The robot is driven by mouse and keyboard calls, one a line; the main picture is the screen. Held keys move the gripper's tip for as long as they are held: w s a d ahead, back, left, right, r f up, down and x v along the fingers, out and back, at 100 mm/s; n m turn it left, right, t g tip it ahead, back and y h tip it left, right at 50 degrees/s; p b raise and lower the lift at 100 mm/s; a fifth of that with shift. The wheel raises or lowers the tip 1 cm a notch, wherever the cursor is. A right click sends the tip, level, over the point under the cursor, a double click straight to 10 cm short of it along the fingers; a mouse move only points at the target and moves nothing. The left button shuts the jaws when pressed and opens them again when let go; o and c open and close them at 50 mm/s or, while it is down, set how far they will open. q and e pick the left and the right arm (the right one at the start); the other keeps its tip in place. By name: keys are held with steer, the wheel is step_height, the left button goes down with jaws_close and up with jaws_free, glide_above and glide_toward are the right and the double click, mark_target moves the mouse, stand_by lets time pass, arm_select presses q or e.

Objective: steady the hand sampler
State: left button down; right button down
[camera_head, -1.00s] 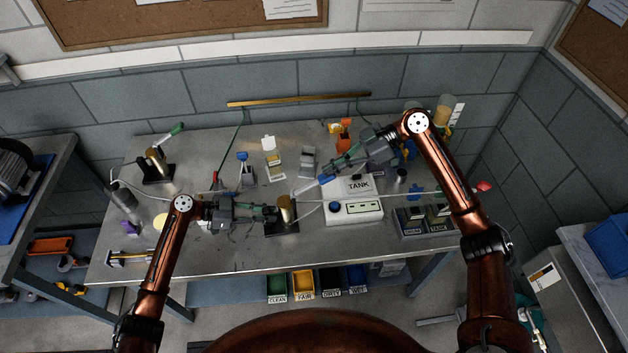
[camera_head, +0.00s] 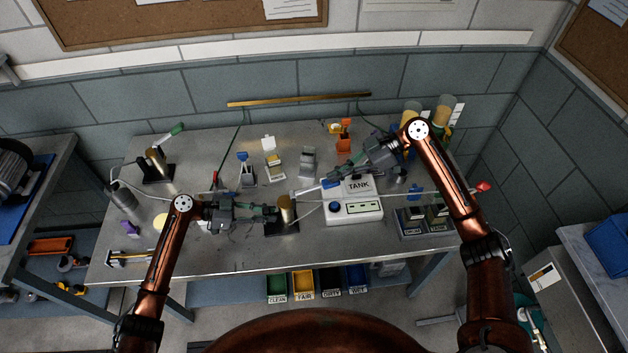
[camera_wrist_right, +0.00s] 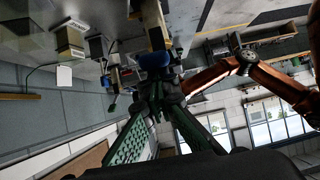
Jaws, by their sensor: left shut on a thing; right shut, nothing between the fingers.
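The hand sampler appears to be a brass cylinder (camera_head: 286,203) on a dark base (camera_head: 283,229) at the front middle of the bench. A pale lever (camera_head: 308,191) with a blue grip (camera_head: 331,183) reaches right from near its top. My left gripper (camera_head: 274,211) is shut on the brass cylinder from the left; its fingertips partly cover it. My right gripper (camera_head: 340,174) is shut and empty, just above and beside the blue grip. In the right wrist view the blue grip (camera_wrist_right: 155,61) lies just beyond the shut fingertips (camera_wrist_right: 157,84); I cannot tell whether they touch.
A white TANK unit (camera_head: 353,210) stands right of the sampler, close under my right gripper. A similar brass cylinder with a green-tipped lever (camera_head: 157,157) stands at the back left. Small dark boxes (camera_head: 411,224) sit at the front right.

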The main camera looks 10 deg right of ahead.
steer(key=shift+d+f, duration=0.3)
steer(key=shift+f, duration=0.45)
steer(key=shift+d+f, duration=0.1)
steer(key=shift+f, duration=0.1)
steer(key=shift+r, duration=0.15)
steer(key=shift+a+r, duration=0.4)
steer(key=shift+r, duration=0.45)
steer(key=shift+a+r, duration=0.35)
steer(key=shift+r, duration=0.45)
steer(key=shift+a+r, duration=0.4)
steer(key=shift+r, duration=0.45)
steer(key=shift+r, duration=0.1)
steer(key=shift+a+r, duration=0.3)
steer(key=shift+r, duration=0.15)
steer(key=v, duration=0.7)
